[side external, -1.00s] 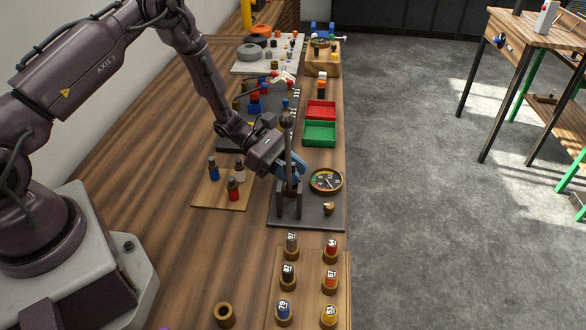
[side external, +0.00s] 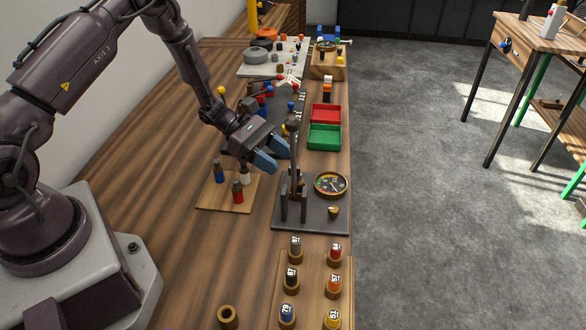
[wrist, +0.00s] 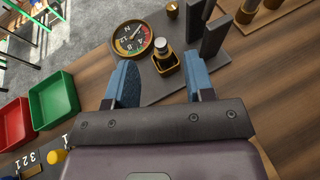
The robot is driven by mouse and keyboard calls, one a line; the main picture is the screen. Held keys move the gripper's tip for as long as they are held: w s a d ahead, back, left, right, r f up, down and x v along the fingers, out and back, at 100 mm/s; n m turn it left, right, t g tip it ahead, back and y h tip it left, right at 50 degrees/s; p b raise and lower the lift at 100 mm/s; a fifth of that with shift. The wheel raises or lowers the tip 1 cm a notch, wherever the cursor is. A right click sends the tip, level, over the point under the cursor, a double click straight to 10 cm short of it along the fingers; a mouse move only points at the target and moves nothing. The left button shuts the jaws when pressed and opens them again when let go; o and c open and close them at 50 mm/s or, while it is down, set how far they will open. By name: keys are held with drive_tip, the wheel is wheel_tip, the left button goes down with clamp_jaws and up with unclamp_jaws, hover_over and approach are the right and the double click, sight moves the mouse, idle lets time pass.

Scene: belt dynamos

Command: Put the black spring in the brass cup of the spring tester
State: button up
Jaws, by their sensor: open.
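The spring tester is a dark base plate (side external: 325,220) with two dark uprights, a ball-topped lever (side external: 293,155) and a round dial (side external: 331,184). In the side view, the uprights and lever hide the cup. My gripper (side external: 272,154) is open, with blue fingers, just left of the lever. In the wrist view the fingers (wrist: 160,72) are apart and empty, in front of the cup.
A wooden board (side external: 215,203) with blue, white and red springs stands left of the tester. A rack (side external: 312,292) of several numbered capped pieces is in front. Green (side external: 324,137) and red (side external: 325,113) trays lie behind. The tester's uprights and lever stand close to my gripper.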

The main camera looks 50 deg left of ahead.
drive_tip(key=v, duration=0.6)
drive_tip(key=s+d+r+m+g+y, duration=0.25)
drive_tip(key=r+m, duration=0.25)
drive_tip(key=r, duration=0.3)
drive_tip(key=s+d+r+m+g+y, duration=0.2)
drive_tip(key=s+d+r+m, duration=0.25)
drive_tip(key=r, duration=0.25)
drive_tip(key=s+r+m+t+y, duration=0.5)
drive_tip(key=s+r+m+y, duration=0.3)
drive_tip(key=s+m, duration=0.5)
wheel_tip(320, 180, up, 2)
drive_tip(key=shift+d+r, duration=0.15)
drive_tip(key=shift+d, duration=0.1)
